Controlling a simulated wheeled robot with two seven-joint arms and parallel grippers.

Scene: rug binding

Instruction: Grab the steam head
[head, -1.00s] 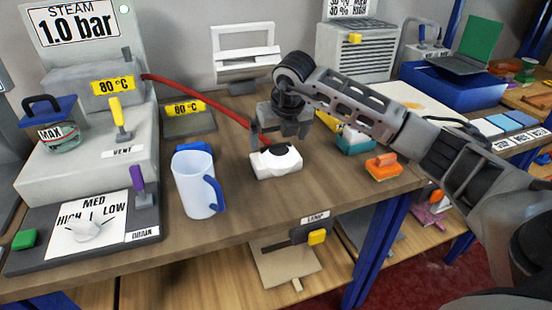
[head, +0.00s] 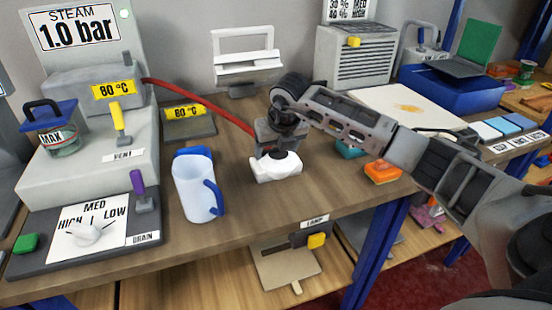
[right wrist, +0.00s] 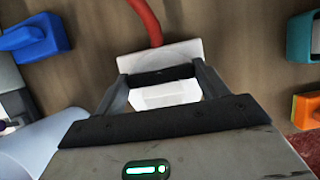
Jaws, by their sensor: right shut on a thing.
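The steam head (head: 277,168) is a white block with a dark part on top, on the wooden bench in the head view. A red hose (head: 200,97) runs from the steam station towards it. My right gripper (head: 277,151) is down over it and shut on it, hiding its top. In the right wrist view the white steam head (right wrist: 165,95) sits between the two fingers (right wrist: 160,83), with the red hose (right wrist: 147,22) leaving at the far side. My left gripper is in neither view.
A jug (head: 196,187) with a blue handle stands left of the steam head. An orange brush-like block (head: 383,171) and a teal item (head: 350,148) lie to the right. The steam station (head: 75,150) fills the left. The bench front between jug and orange block is clear.

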